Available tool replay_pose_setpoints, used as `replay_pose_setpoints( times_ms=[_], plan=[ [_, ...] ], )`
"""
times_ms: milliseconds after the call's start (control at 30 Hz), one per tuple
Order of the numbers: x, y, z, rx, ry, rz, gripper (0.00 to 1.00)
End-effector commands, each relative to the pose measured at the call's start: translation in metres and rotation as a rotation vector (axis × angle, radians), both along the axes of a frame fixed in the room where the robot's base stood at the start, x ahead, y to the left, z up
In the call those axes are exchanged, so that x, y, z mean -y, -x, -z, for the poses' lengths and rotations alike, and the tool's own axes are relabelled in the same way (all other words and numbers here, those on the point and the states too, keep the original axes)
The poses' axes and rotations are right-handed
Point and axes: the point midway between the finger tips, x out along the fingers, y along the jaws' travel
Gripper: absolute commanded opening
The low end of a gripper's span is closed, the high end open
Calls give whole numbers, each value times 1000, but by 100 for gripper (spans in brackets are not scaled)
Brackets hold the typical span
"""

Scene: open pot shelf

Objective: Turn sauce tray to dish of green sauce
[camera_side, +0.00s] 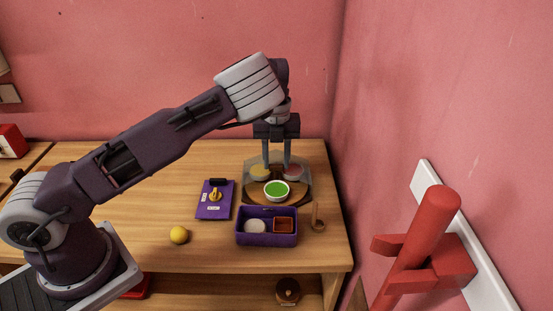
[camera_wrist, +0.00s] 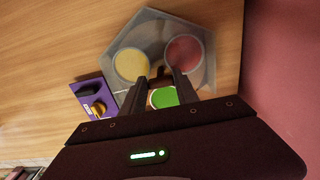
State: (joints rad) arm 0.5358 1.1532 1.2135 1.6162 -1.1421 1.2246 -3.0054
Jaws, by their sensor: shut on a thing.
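A dish of yellow sauce (camera_side: 260,172) is behind on the left and a dish of red sauce (camera_side: 293,172) behind on the right; both also show in the wrist view, yellow (camera_wrist: 131,64) and red (camera_wrist: 184,52). My gripper (camera_side: 276,166) points down at the tray's middle, its fingers apart around a small central part that they mostly hide.
A purple box (camera_side: 266,240) with a white round item and an orange-brown square one stands in front of the tray. A purple panel (camera_side: 214,210) with a yellow knob lies left. A yellow ball (camera_side: 179,235) and a wooden pestle-like item (camera_side: 318,222) are nearby.

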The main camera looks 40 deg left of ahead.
Motion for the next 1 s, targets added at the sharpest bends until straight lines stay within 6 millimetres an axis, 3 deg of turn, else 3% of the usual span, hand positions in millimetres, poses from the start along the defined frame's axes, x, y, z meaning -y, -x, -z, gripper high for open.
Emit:
replay_pose_setpoints(
  times_ms=[367, 400, 500, 833, 1000],
  plan=[
    [1, -2, -2, 7, 4, -11, 0],
    [1, -2, -2, 7, 4, -11, 38],
    [1, -1, -2, 6, 4, -10, 58],
    [0, -1, -4, 3, 1, -8, 58],
    [0, -1, -36, 5, -1, -8, 58]
  ],
)
